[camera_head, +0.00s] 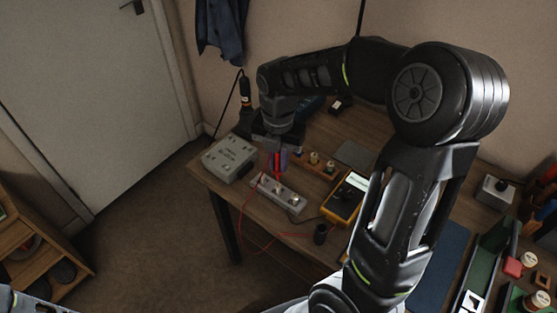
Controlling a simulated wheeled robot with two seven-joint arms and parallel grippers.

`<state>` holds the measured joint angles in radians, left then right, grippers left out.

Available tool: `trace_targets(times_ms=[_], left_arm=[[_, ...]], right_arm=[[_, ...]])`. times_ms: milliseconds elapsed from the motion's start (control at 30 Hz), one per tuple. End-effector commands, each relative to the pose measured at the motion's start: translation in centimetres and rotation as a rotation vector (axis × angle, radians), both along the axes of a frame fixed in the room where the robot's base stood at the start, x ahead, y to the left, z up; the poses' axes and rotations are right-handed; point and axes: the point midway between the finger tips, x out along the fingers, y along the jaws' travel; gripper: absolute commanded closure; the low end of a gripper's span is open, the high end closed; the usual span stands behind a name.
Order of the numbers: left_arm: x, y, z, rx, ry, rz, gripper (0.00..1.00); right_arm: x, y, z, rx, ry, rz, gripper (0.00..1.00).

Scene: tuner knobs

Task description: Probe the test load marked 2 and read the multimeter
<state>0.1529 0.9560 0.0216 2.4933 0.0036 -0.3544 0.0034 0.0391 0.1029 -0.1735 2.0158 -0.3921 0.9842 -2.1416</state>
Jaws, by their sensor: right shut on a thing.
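My right gripper (276,150) reaches over the desk's left part and points down. It is shut on a red probe (278,167), with some blue beside it. The probe hangs over a grey strip (289,200) with several round terminals, probably the test loads; its markings are too small to read. I cannot tell whether the probe tip touches a terminal. My left gripper is not in view.
A grey box (229,158) stands at the desk's left corner. A wooden holder (314,166) with small parts sits behind the strip. A blue mat (440,255) and green trays are at right.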

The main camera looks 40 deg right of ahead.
Motion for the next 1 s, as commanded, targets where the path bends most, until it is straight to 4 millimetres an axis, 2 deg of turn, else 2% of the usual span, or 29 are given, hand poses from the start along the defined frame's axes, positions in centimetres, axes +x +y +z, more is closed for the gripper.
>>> trace_targets(times_ms=[367,1000], left_arm=[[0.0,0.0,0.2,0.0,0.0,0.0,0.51],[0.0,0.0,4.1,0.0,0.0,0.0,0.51]], right_arm=[[-0.1,0.0,0.1,0.001,0.003,0.0,1.0],[0.0,0.0,5.0,0.0,0.001,0.0,1.0]])
